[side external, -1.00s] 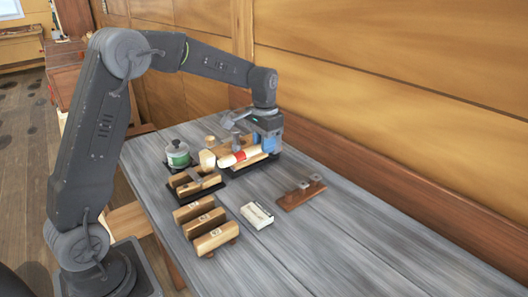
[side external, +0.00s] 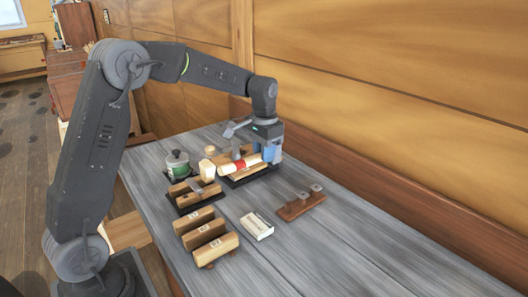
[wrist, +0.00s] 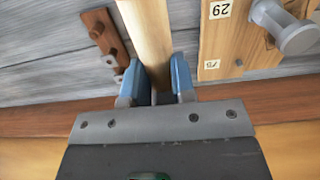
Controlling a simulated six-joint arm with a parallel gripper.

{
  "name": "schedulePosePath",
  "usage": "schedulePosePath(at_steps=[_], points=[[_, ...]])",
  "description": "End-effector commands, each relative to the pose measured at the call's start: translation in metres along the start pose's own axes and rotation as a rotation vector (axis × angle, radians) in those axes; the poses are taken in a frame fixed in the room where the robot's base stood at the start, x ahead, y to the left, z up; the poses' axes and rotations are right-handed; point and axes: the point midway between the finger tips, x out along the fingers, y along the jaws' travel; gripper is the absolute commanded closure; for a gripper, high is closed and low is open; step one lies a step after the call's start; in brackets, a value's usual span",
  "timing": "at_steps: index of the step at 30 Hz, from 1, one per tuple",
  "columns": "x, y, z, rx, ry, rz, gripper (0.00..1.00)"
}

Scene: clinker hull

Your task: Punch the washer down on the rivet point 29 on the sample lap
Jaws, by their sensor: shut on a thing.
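My gripper (wrist: 156,92) is shut on a round pale wooden handle (wrist: 147,35), held between its blue fingers. It also shows in the side view (side external: 269,150), low over the far part of the table. A pale cylinder with a red band (side external: 240,164) reaches left from my gripper and looks like the held tool. The sample lap (wrist: 222,42), a wooden board with a label 29, lies right of my fingers in the wrist view. A small dark dot shows near its lower label. A grey round-headed piece (wrist: 296,36) stands on it. I cannot make out a washer.
A red-brown rack with small grey blocks (side external: 289,211) is to the right. The table's front right is clear; the wooden wall is behind.

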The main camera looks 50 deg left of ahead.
Motion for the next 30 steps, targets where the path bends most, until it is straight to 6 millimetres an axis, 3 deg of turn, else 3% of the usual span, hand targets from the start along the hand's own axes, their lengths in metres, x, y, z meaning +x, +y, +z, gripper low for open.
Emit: schedulePosePath(at_steps=[14, 17, 21, 30], points=[[-0.008, -0.004, -0.001, -0.013, 0.009, -0.001, 1.00], [-0.025, -0.016, -0.001, -0.049, 0.017, -0.003, 1.00], [-0.067, -0.043, 0.003, -0.136, 0.031, -0.006, 1.00], [-0.156, -0.092, 0.032, -0.325, 0.050, -0.011, 1.00]])
